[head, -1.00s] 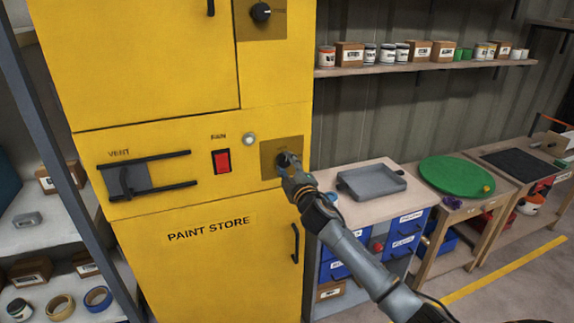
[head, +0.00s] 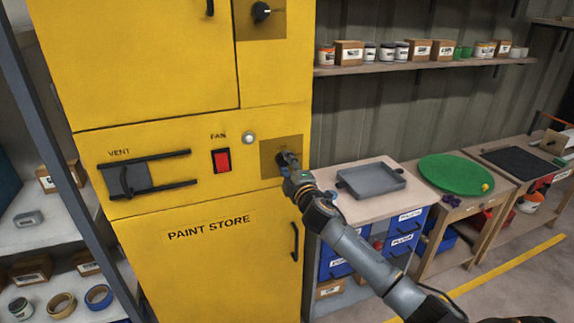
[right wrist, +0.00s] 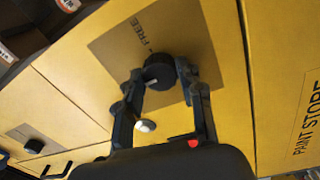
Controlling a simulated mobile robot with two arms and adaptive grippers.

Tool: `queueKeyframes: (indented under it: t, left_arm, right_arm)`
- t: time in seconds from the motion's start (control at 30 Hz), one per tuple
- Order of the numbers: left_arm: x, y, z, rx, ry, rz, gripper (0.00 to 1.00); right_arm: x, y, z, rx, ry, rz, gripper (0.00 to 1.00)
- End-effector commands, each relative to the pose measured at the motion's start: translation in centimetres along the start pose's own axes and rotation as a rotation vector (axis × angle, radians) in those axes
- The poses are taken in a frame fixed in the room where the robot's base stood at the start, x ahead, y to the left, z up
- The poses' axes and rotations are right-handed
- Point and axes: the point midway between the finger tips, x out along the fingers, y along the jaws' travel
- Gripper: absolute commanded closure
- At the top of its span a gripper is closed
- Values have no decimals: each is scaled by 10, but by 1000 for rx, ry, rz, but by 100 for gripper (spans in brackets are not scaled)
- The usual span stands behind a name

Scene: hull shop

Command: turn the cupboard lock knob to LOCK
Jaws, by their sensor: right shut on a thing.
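The dark round lock knob (right wrist: 160,70) sits on a brown plate (head: 267,145) on the yellow cupboard (head: 150,60). In the right wrist view the word FREE (right wrist: 146,36) is printed on the plate, above and left of the knob. No LOCK word is visible there. A small pale mark shows on the knob's lower left; its exact pointing is hard to tell. My right gripper (right wrist: 162,88) is shut on the knob, one finger on each side. In the head view the right gripper (head: 288,162) mostly hides the knob. My left gripper is not in view.
A second black knob (head: 261,12) sits higher on the cupboard. A round pale button (head: 249,138), a red FAN switch (head: 221,161) and a VENT slide (head: 128,180) are to the left. A door handle (head: 295,242) is below. A bench with a grey tray (head: 371,181) stands right.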

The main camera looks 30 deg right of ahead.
Motion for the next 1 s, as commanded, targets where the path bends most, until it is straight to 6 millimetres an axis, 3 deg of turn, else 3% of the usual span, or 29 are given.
queueKeyframes:
  t: [0.07, 0.1, 0.2, 0.63, 1.0]
  left_arm:
    - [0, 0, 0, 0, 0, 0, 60]
    - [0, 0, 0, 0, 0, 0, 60]
    - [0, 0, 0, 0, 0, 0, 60]
    - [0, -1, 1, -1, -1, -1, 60]
    - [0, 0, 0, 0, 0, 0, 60]
  right_arm:
    - [0, -1, 0, -3, 1, -1, 94]
    - [0, -1, 0, -3, 1, -1, 56]
    - [0, -1, 0, -2, 0, -1, 39]
    - [-9, -1, 0, 0, 1, -1, 39]
    - [-79, -2, 0, -1, 1, -4, 39]
